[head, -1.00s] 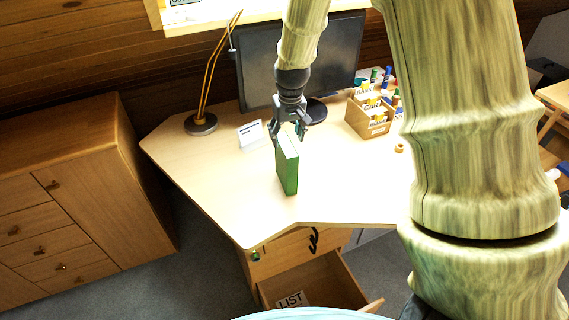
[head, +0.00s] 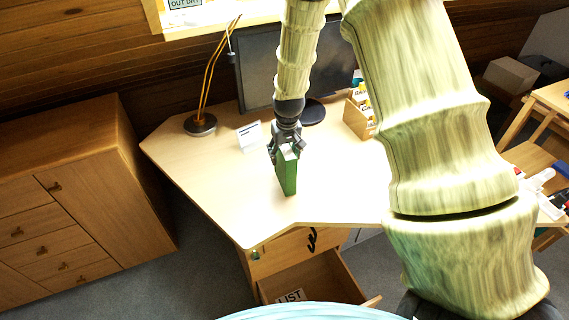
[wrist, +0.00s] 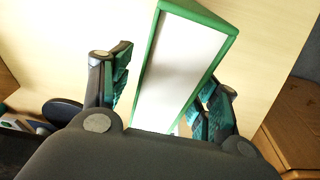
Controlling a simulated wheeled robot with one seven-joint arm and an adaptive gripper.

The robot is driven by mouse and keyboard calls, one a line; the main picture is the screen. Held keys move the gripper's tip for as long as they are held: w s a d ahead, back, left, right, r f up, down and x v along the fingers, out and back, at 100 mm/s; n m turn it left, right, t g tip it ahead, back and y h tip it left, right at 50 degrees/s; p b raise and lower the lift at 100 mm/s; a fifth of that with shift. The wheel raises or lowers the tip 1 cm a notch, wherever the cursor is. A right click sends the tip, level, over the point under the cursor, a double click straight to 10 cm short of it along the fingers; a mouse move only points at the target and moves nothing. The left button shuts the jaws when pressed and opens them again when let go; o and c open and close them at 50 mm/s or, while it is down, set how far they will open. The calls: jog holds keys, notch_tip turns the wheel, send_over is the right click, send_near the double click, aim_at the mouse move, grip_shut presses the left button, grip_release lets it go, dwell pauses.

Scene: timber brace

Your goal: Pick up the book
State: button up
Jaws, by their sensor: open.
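The green book (head: 288,176) stands upright on the light wooden desk (head: 215,165), near its front corner. In the wrist view the white page edge of the book (wrist: 180,65) with its green cover lies between my fingers. My gripper (head: 287,151) is at the top of the book, with its fingers apart, one on each side. In the wrist view my gripper (wrist: 165,90) shows a gap beside the book, at least on the left. The lower part of the book is hidden there by the gripper body.
A monitor (head: 255,70), a lamp (head: 200,124), a small white card (head: 249,135) and a box organiser (head: 357,117) stand behind on the desk. An open drawer (head: 335,280) juts out below the front edge. Bare desk lies left of the book.

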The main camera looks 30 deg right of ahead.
jog(key=shift+f, duration=0.5)
jog(key=shift+f, duration=0.25)
dwell(0.4)
jog(key=shift+c, duration=0.4)
grip_shut()
